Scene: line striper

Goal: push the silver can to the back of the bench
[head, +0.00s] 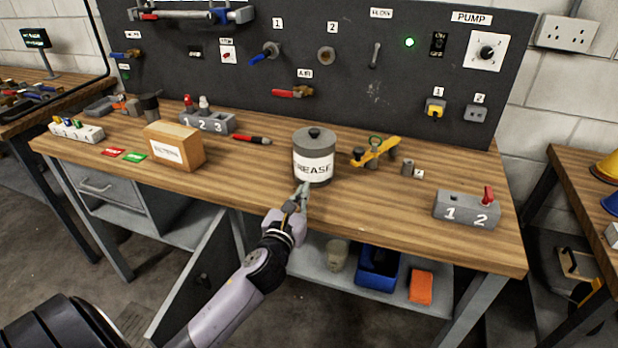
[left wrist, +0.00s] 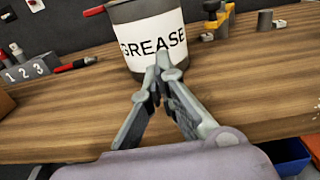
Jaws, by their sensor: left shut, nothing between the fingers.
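A dark grey can with a lid and a white label reading "GREASE" (head: 314,158) stands upright near the middle of the wooden bench (head: 390,215). No other can shows on the bench. My left gripper (head: 304,188) is shut and empty, its tips just in front of the can's lower front. In the left wrist view the shut fingertips (left wrist: 163,62) overlap the can's label (left wrist: 150,35); I cannot tell whether they touch it. My right gripper is not in view.
A yellow tool (head: 378,151) and a small grey cylinder (head: 407,167) stand right of the can. A red-and-black marker (head: 252,139) lies to its left. A grey block numbered 1 and 2 (head: 466,210) sits at the right. Behind is a dark pegboard (head: 350,75); the strip behind the can looks clear.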

